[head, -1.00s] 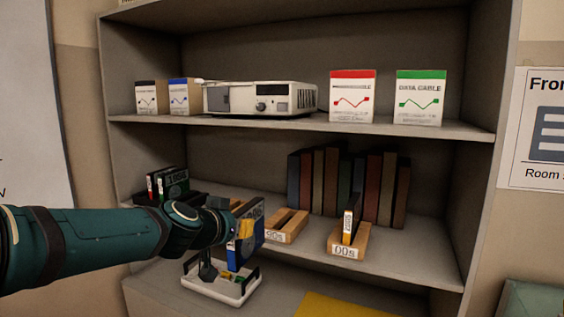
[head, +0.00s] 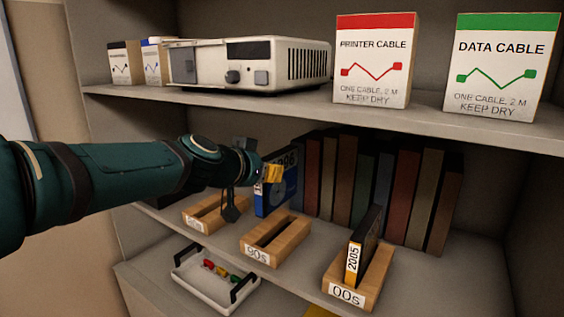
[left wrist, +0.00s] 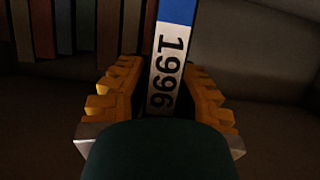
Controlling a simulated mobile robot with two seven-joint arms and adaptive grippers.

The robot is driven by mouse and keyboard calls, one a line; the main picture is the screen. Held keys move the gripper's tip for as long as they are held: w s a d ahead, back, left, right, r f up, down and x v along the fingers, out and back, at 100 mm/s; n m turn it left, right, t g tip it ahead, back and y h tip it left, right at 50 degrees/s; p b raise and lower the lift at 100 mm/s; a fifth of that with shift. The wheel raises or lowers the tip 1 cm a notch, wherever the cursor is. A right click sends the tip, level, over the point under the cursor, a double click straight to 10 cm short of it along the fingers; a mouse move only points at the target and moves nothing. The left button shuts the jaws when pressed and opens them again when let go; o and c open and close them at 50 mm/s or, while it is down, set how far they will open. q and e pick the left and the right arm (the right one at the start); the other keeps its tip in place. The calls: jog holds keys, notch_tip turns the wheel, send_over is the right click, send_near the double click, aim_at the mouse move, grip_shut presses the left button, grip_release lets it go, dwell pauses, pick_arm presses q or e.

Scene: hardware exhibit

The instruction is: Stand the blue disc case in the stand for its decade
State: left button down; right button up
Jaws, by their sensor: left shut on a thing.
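The blue disc case (head: 275,187) is upright in my left gripper (head: 272,173), whose yellow fingers are shut on its upper part. Its spine reads 1996 in the left wrist view (left wrist: 168,60), between the two fingers (left wrist: 164,100). The case shows just beyond and above the wooden 90s stand (head: 287,232), which has an empty slot. I cannot tell the exact gap between them. Another wooden stand (head: 195,222) is to the left, its label too blurred to read. The 00s stand (head: 372,293) at right holds a dark case marked 2005 (head: 354,262). My right gripper is not in view.
A row of dark books (head: 400,195) stands behind the stands. The upper shelf (head: 290,101) overhead carries a projector (head: 290,65) and cable boxes (head: 372,62). A white tray (head: 222,292) with small coloured items sits lower, in front.

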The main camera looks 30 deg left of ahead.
aim_at(258, 198)
pick_arm(q)
jog(key=shift+w, duration=0.1)
jog(key=shift+f, duration=0.25)
jog(key=shift+s+d+f, duration=0.1)
jog(key=shift+s+f, duration=0.15)
jog(key=shift+f, duration=0.45)
notch_tip(258, 198, down, 2)
jog(key=shift+f+b, duration=0.1)
jog(key=shift+b, duration=0.55)
jog(key=shift+w+f+b, duration=0.1)
jog(key=shift+f+b, duration=0.55)
jog(key=shift+f, duration=0.05)
jog(key=shift+f+b, duration=0.1)
jog(key=shift+b, duration=0.2)
jog(key=shift+f+b, duration=0.2)
jog(key=shift+b, duration=0.1)
jog(key=shift+f+b, duration=0.15)
jog(key=shift+b, duration=0.15)
